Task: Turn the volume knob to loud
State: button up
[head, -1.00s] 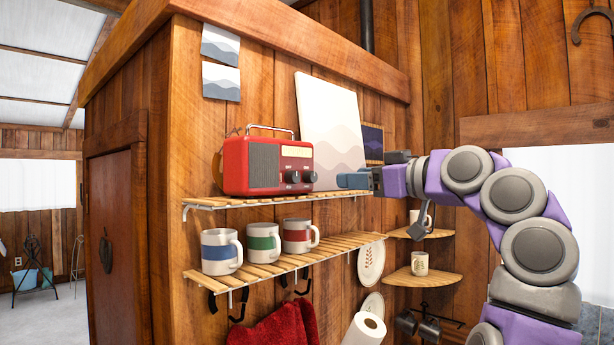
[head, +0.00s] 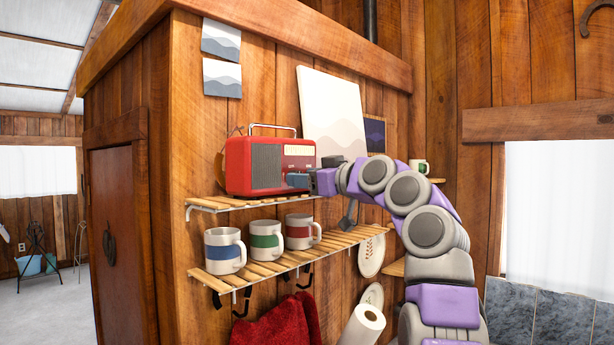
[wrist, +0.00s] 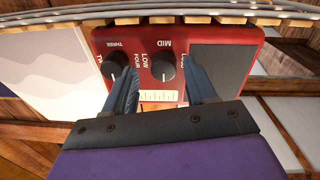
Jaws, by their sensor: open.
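The red radio (head: 250,165) with a grey speaker grille stands on the upper slatted shelf. The wrist view shows its front (wrist: 225,70) upside down, with two black knobs. The volume knob (wrist: 163,66) has LOW, MID and a partly covered third label around it. A small light mark shows on it; I cannot tell its exact setting. The other knob (wrist: 115,64) is to its left, outside the left finger. My gripper (wrist: 162,72) is open, with its blue fingers on either side of the volume knob; contact is unclear. In the head view my gripper (head: 299,180) covers the knobs.
The upper shelf (head: 215,203) runs under the radio. Three mugs stand on the lower shelf (head: 265,268), below my gripper. A pale picture panel (head: 330,110) leans behind the radio's right side. A paper roll (head: 363,328) is below my arm.

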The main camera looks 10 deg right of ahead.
jog(key=shift+a, duration=0.15)
jog(key=shift+a, duration=0.1)
jog(key=shift+c, duration=1.4)
grip_shut()
jog(key=shift+f+m, duration=0.1)
jog(key=shift+m, duration=0.7)
jog(key=shift+m, duration=0.4)
